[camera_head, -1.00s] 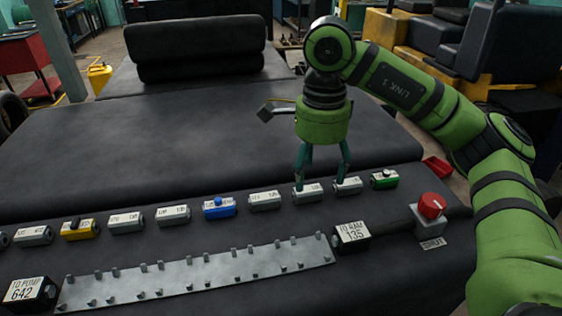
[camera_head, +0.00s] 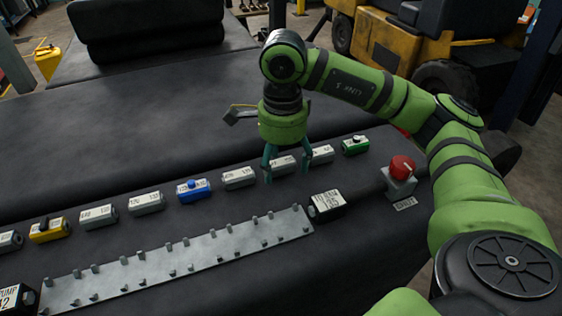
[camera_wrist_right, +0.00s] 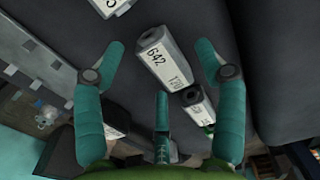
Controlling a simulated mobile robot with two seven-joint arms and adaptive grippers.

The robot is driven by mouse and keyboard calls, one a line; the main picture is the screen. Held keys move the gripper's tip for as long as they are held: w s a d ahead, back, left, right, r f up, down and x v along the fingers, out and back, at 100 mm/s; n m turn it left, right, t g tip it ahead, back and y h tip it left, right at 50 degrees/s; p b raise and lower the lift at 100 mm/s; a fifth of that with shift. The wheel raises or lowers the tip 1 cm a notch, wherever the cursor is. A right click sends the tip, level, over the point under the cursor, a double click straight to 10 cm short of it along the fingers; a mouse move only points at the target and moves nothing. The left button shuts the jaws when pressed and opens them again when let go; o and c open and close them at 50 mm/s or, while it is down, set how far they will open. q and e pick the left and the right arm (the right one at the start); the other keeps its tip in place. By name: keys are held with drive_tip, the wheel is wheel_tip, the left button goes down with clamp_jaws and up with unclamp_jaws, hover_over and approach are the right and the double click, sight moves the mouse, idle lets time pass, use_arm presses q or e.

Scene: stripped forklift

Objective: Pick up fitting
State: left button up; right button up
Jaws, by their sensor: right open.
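A row of small labelled fittings lies on the dark padded surface. In the head view my right gripper (camera_head: 287,176) points down over the row, around a grey fitting (camera_head: 283,166). In the wrist view my right gripper (camera_wrist_right: 160,58) has its fingers spread wide. A light grey fitting (camera_wrist_right: 165,60) marked "642" and "120" shows between them, with no finger visibly closed on it. A second fitting (camera_wrist_right: 198,105) lies beside the right finger, partly hidden. My left gripper is not in view.
A blue fitting (camera_head: 194,190), a yellow one (camera_head: 48,230) and a green one (camera_head: 355,145) share the row. A studded metal strip (camera_head: 180,262) lies in front, with a "TO RAM" block (camera_head: 327,205) at its right end. A red-knobbed box (camera_head: 401,178) stands right.

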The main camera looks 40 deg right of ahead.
drive_tip(key=shift+f, duration=0.1)
drive_tip(key=shift+c, duration=1.2)
drive_tip(key=c, duration=1.1)
drive_tip(key=shift+w, duration=0.1)
